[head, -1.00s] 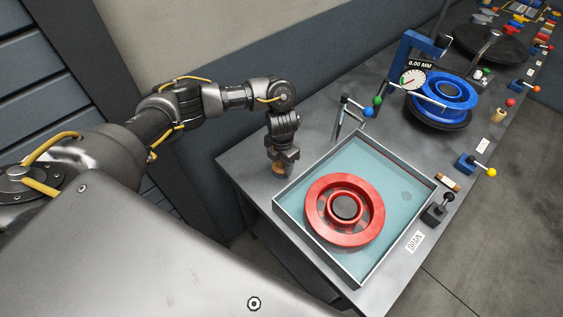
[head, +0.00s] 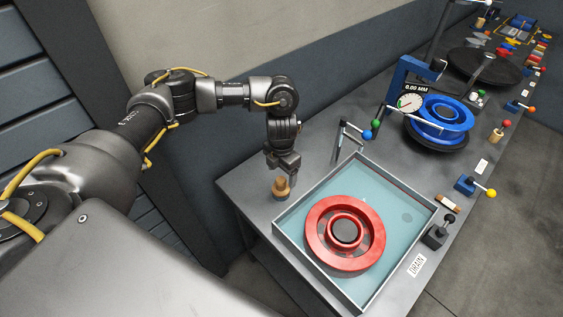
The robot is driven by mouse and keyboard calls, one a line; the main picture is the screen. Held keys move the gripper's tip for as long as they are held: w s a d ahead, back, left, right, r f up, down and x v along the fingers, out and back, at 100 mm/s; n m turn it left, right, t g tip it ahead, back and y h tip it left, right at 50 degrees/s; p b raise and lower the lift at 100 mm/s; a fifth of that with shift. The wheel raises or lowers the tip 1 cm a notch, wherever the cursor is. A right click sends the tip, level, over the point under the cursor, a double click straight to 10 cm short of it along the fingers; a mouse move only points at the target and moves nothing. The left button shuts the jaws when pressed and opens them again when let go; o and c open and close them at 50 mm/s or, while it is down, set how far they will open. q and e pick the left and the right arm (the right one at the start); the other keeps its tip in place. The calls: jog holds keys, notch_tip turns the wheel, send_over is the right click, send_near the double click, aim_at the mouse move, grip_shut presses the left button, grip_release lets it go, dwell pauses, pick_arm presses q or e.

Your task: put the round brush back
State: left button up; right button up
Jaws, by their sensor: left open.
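The round brush (head: 281,187), a small tan wooden piece with a knob on top, stands upright on the grey bench (head: 240,168) left of the water tray. My left gripper (head: 284,172) is open just above the brush's knob and looks clear of it, though the gap is small. My right gripper is not in view.
A shallow tray (head: 288,233) of bluish water holds a red wheel rim (head: 322,246). Behind it are a stand with blue and green knobs (head: 369,135), a blue wheel (head: 446,112) and a dial gauge (head: 408,102). A wood-backed brush (head: 448,203) and a black-knobbed valve (head: 437,234) sit right of the tray.

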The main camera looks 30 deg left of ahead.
pick_arm(q)
notch_tip(320, 180, up, 5)
dwell(0.3)
dwell(0.4)
